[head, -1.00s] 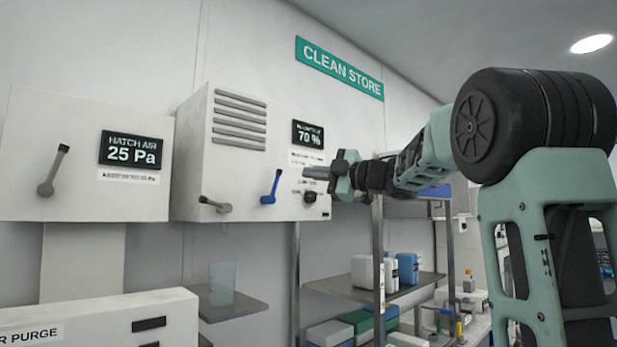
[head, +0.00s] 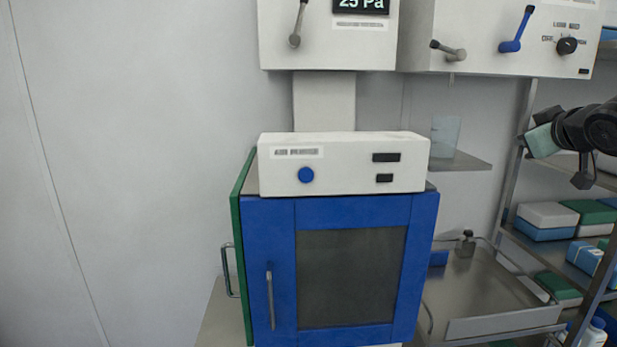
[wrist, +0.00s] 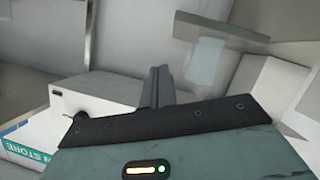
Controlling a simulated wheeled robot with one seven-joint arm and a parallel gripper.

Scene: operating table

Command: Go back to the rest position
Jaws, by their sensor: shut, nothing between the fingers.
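My gripper (head: 538,138) shows at the right edge of the head view, pointing left, with a teal body and dark wrist behind it. It appears below the right wall panel and in front of the shelving. It holds nothing. In the wrist view its dark fingers (wrist: 158,85) are together, above the teal gripper body with its small status light. Most of my arm is outside the head view.
A blue-doored cabinet (head: 420,240) with a dark window stands in the middle. A steel tray (head: 490,290) is to its right. Wall boxes with levers hang above, including a blue lever (head: 516,30). A shelf rack (head: 515,170) stands behind my gripper. The left wall is bare.

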